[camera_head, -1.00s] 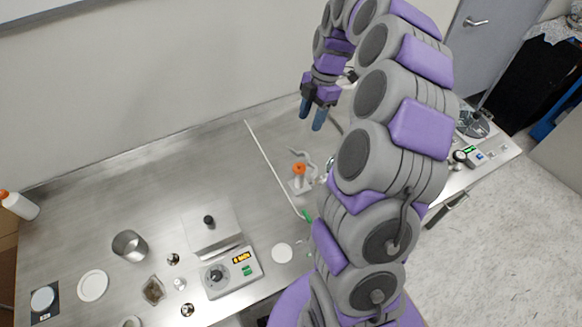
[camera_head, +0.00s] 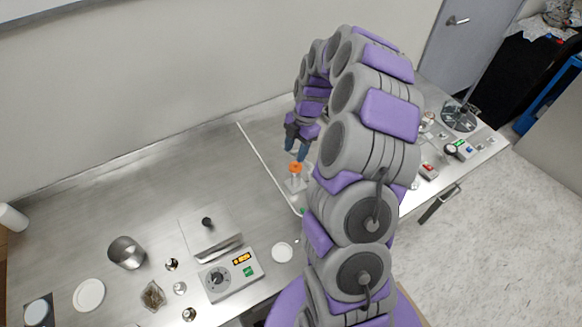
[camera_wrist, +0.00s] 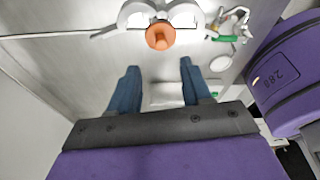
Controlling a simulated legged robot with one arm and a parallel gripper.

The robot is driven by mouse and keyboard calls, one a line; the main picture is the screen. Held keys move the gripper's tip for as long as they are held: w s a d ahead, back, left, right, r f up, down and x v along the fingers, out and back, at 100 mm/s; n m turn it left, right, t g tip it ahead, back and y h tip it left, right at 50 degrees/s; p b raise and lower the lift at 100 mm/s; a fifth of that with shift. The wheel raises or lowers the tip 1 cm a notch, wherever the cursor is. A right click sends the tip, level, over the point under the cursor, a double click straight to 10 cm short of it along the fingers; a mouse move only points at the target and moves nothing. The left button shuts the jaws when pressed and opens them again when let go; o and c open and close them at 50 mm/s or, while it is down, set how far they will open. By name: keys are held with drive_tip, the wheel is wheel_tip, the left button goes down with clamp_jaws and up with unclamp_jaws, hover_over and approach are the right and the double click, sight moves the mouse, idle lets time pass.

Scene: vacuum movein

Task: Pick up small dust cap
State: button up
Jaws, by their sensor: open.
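The small dust cap looks to be the orange piece (camera_head: 295,168) on top of a pale upright fitting (camera_head: 296,184) on the metal bench. It also shows in the wrist view, where the orange cap (camera_wrist: 160,36) sits beyond my fingertips, near the top centre. My gripper (camera_head: 297,154) points down just above and behind the cap in the head view. In the wrist view my gripper (camera_wrist: 158,69) has its two blue fingers spread apart with nothing between them. The cap lies apart from both fingers.
A white-edged strip (camera_head: 265,165) runs along the bench left of the fitting. A hotplate (camera_head: 230,275), a metal beaker (camera_head: 127,252) and a white dish (camera_head: 89,295) stand at left. Small items, one with green (camera_wrist: 228,38), lie right of the cap.

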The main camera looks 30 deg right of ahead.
sight(292, 168)
drive_tip(key=f, duration=0.1)
drive_tip(key=d+f, duration=0.1)
drive_tip(key=f, duration=0.2)
drive_tip(key=shift+s+d+f, duration=0.2)
drive_tip(key=shift+d+f, duration=0.15)
drive_tip(key=shift+d, duration=0.05)
drive_tip(key=shift+a+f, duration=0.25)
drive_tip(key=shift+f, duration=0.05)
drive_tip(key=shift+a+r, duration=0.15)
drive_tip(key=shift+a, duration=0.95)
drive_tip(key=shift+c, duration=0.4)
drive_tip(key=c, duration=0.3)
drive_tip(key=shift+d, duration=0.8)
drive_tip(key=c, duration=0.4)
drive_tip(key=shift+a, duration=0.1)
clamp_jaws()
